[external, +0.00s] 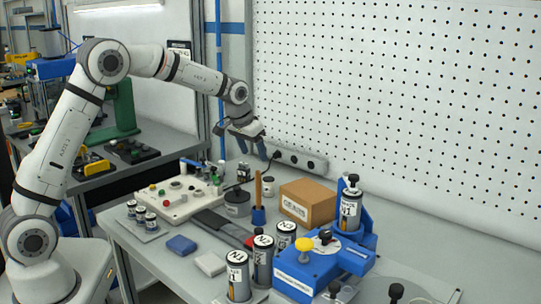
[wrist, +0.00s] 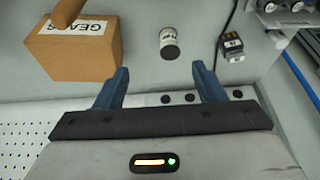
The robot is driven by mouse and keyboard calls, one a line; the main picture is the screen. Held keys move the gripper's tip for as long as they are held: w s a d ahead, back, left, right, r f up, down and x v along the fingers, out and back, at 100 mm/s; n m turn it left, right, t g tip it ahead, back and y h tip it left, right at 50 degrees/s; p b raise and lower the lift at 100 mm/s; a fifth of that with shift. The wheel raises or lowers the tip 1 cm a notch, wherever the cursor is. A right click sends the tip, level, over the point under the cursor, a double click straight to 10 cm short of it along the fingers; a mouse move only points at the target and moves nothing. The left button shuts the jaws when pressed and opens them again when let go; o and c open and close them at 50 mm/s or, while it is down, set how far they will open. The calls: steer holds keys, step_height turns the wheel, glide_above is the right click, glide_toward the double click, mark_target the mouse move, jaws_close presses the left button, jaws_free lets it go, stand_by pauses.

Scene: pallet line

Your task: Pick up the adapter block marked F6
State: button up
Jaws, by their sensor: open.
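I cannot read an F6 mark on anything in either view. Small dark cylinders with white labels (external: 140,214) stand on a plate at the table's left, too small to read. A blue block (external: 181,244) and a pale grey block (external: 210,264) lie at the front, with no mark I can make out. My gripper (external: 253,148) is open and empty, held above the back of the table near the wall. In the wrist view its blue fingers (wrist: 160,70) are apart with nothing between them. A small dark-ended labelled can (wrist: 169,43) shows beyond them, its label unreadable.
A cardboard box (external: 308,203) stands on the table, also left in the wrist view (wrist: 75,50). Labelled cylinders (external: 262,262) and a blue fixture (external: 320,268) crowd the front right. A power strip (external: 297,160) and pegboard (external: 400,100) line the back.

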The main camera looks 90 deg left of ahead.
mark_target(244, 168)
steer(key=s+a+f+n, duration=0.1)
steer(key=a+f, duration=0.2)
steer(key=a, duration=0.3)
steer(key=s+a+f+n, duration=0.1)
steer(key=s+a+f, duration=0.1)
steer(key=a, duration=0.4)
steer(key=s+a+f, duration=0.2)
steer(key=a+f, duration=0.2)
steer(key=a, duration=0.2)
steer(key=shift+f+n+g+y, duration=0.2)
steer(key=shift+n+g+y, duration=0.2)
steer(key=p+x, duration=0.1)
steer(key=x, duration=0.4)
steer(key=p+x, duration=0.1)
steer(key=x, duration=0.1)
steer(key=shift+w+d+f+p, duration=0.15)
steer(key=shift+w+d+p, duration=0.1)
steer(key=shift+w+p, duration=0.15)
steer(key=c, duration=1.1)
